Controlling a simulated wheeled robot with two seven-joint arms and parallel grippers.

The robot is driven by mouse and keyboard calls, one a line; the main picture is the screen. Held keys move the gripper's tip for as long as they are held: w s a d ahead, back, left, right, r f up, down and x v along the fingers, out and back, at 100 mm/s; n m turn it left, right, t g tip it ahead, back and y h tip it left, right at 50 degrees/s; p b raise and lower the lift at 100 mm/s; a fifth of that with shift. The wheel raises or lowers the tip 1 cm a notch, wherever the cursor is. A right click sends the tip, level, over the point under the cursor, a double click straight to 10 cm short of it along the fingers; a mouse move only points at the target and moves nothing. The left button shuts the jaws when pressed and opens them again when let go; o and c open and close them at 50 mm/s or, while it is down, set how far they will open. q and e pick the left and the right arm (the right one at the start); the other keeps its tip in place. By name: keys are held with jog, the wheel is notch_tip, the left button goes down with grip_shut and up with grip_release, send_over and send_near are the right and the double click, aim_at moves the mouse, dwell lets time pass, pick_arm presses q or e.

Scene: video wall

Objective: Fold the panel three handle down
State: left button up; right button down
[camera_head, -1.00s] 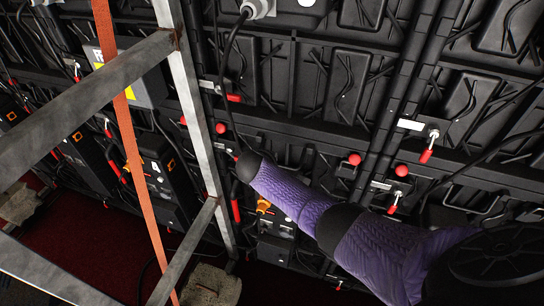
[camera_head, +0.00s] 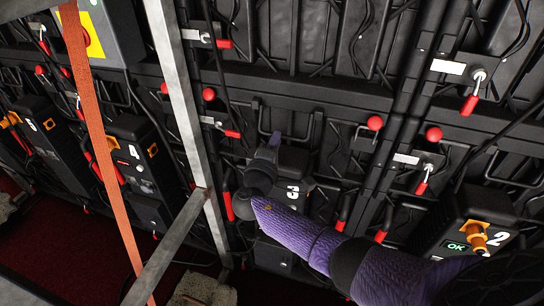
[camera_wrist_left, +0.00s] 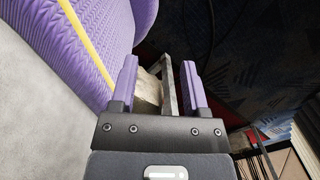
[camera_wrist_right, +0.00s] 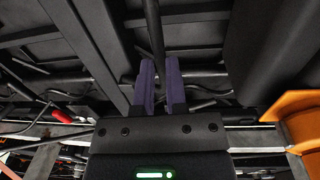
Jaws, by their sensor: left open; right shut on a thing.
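The panel three unit is a black box marked 3 (camera_head: 293,193), in the middle of the head view, partly hidden by my right wrist. A thin black handle (camera_head: 310,128) rises at the top of this unit.
A grey metal frame (camera_head: 180,100) and an orange strap (camera_head: 105,150) stand in front at the left. Unit 2 (camera_head: 480,230) is at the right, unit 4 (camera_head: 135,165) at the left. Red-tipped latches and cables cover the wall. Dark red floor lies below.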

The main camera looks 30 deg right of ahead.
jog(key=shift+w+d+f+t+h+b, duration=0.15)
jog(key=shift+f+b, duration=0.1)
jog(key=shift+b, duration=0.2)
jog(key=shift+d+f+t+h+b, duration=0.15)
jog(key=shift+f+b, duration=0.1)
jog(key=shift+b, duration=0.15)
jog(key=shift+w+r+t+h+b, duration=0.15)
jog(key=shift+t+h+b, duration=0.15)
jog(key=shift+b, duration=0.25)
pick_arm(q)
jog(key=shift+g, duration=0.3)
jog(key=f, duration=0.1)
jog(key=s+a+f, duration=0.2)
jog(key=shift+f, duration=0.3)
pick_arm(e)
jog(key=shift+r, duration=0.1)
pick_arm(q)
jog(key=shift+w+d, duration=0.1)
jog(key=shift+d, duration=0.05)
jog(key=shift+w+d, duration=0.2)
jog(key=shift+d, duration=0.1)
pick_arm(e)
jog(key=c, duration=0.7)
grip_release()
